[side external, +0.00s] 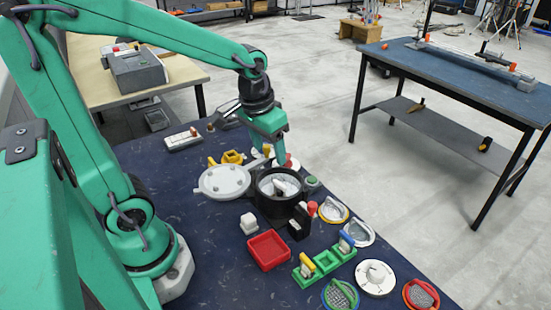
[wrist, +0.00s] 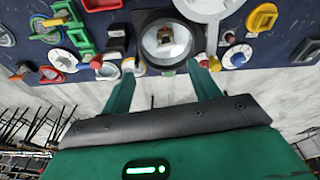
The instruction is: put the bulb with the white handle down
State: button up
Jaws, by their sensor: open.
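My gripper (side external: 275,155) is open and empty above the far rim of a round black pot (side external: 268,205). A pale object (side external: 284,187) lies inside the pot; I cannot tell if it is the bulb with the white handle. The fingers do not hold anything.
A white round lid (side external: 222,180) lies left of the pot. A red tray (side external: 267,250), a green rack (side external: 322,262) with upright yellow and blue pieces, a white block (side external: 248,222) and a white dial (side external: 375,278) stand in front. Yellow parts (side external: 232,157) lie behind the lid.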

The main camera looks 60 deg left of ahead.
jog(key=s+d+r+m+t, duration=0.1)
jog(key=s+r+t, duration=0.2)
jog(key=s+r, duration=0.3)
jog(key=shift+s+d+m, duration=0.25)
jog(key=shift+s+m, duration=0.05)
jog(key=shift+s, duration=0.9)
jog(key=shift+r, duration=0.1)
jog(key=c, duration=0.4)
jog(key=shift+w, duration=0.1)
